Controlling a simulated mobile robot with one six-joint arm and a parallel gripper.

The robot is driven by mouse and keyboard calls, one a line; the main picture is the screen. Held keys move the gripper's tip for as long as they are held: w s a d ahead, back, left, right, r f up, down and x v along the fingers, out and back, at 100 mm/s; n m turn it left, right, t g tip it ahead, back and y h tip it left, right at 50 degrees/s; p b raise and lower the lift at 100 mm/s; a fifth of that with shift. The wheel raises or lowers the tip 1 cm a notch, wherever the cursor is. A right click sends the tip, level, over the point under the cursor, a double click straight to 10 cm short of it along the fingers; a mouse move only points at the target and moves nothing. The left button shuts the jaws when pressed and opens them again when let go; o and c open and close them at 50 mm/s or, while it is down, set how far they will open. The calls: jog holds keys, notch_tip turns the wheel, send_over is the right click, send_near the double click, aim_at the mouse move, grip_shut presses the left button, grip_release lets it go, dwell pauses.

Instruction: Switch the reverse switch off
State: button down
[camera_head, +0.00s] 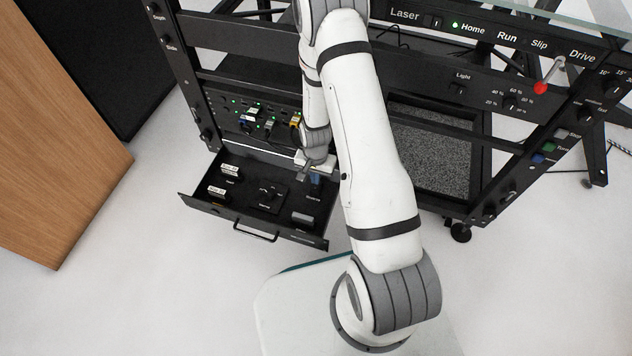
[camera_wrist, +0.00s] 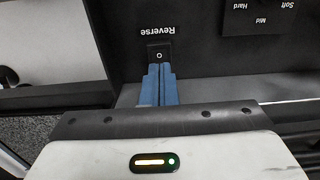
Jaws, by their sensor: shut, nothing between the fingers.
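The reverse switch (camera_wrist: 159,52) is a small black rocker with a white "O" on its visible half. It sits just below the upside-down "Reverse" label in the wrist view. My gripper (camera_wrist: 160,70) has its blue fingers shut together and empty. The fingertips are right at the switch and cover its near half. I cannot tell whether they touch it or how far the rocker is tilted. In the head view, my gripper (camera_head: 315,180) reaches down over the right part of the open drawer (camera_head: 208,208), and the switch is too small to make out there.
The drawer holds a central knob panel (camera_head: 264,196) and labelled blocks (camera_head: 217,192). The black rack (camera_head: 245,80) rises behind, with plugged cables and green lights. A red-tipped lever (camera_head: 541,88) sticks out at upper right. A wooden cabinet (camera_head: 60,150) stands left.

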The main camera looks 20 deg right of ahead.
jog(key=shift+r+p, duration=1.25)
jog(key=shift+r, duration=0.85)
notch_tip(320, 180, up, 36)
jog(key=s+n+t+p, duration=0.1)
jog(key=s+n+p, duration=0.15)
jog(key=p, duration=1.25)
jog(key=s+r+n+p, duration=0.1)
jog(key=s+r+p, duration=0.4)
jog(key=r, duration=0.6)
jog(key=s+r+n+t+p, duration=0.1)
jog(key=s+r+p, duration=0.4)
jog(key=r, duration=0.7)
jog(key=s+r+n+p, duration=0.2)
jog(key=s+r+p, duration=0.3)
jog(key=r, duration=0.6)
jog(key=shift+s+r+t+p, duration=0.2)
jog(key=shift+r+t+p, duration=0.15)
jog(key=shift+p, duration=0.85)
jog(key=shift+a, duration=0.1)
